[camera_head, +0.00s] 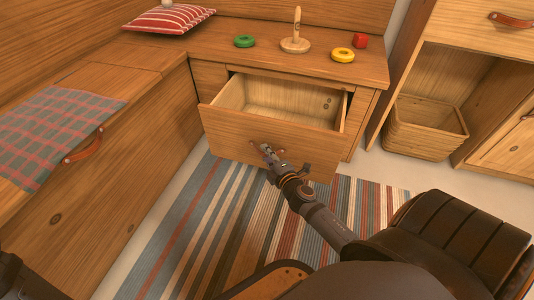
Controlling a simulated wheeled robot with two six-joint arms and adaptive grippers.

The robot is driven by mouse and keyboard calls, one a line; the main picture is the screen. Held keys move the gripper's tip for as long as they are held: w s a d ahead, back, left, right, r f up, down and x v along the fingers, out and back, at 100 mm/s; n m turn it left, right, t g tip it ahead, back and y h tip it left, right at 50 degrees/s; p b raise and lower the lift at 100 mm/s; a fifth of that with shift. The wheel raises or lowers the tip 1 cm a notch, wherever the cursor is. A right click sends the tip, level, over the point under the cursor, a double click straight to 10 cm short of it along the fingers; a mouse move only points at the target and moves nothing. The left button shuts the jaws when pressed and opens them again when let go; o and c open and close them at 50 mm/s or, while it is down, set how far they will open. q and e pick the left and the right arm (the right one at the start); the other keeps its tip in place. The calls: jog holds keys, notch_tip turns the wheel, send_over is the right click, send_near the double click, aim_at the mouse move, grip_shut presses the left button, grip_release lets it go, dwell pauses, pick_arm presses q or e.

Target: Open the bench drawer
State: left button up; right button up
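The bench drawer (240,133) is pulled out of the wooden bench, and its bare, empty inside shows from above. My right gripper (266,152) is at the middle of the drawer front. It looks shut on the drawer's leather pull, which is mostly hidden by the fingers. My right arm reaches up to it from the lower right. My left gripper is not in view; only a dark part of me shows in the bottom left corner.
A basket (425,128) stands right. A striped rug (213,220) covers the floor in front.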

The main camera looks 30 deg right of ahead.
jog(key=s+r, duration=0.1)
jog(key=s, duration=1)
jog(key=shift+s+a+r, duration=0.35)
jog(key=shift+s+a, duration=0.05)
